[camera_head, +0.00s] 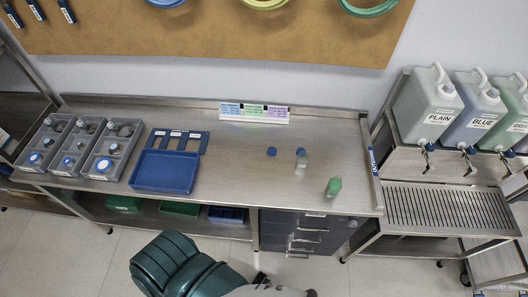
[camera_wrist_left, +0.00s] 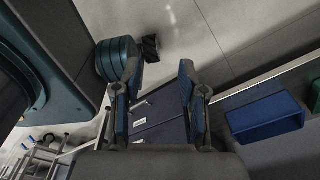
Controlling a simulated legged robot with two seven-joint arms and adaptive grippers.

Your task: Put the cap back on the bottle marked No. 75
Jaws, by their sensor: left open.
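In the head view a small blue round thing, seemingly a cap (camera_head: 272,152), lies on the right half of the steel bench. A green-topped bottle (camera_head: 333,187) stands nearer the bench's front edge. No number can be read on either bottle. My left gripper (camera_wrist_left: 160,72) shows only in the left wrist view. It is open and empty, with floor and drawer fronts beyond it, away from the bottles. My right gripper is in neither view.
On the bench's left are grey skids (camera_head: 103,150), a blue tray (camera_head: 165,170) and a blue slotted rack (camera_head: 180,138). A card stand (camera_head: 254,112) is at the back. Jugs (camera_head: 428,103) stand above a drain grate (camera_head: 452,207) at right. Bench between tray and cap is clear.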

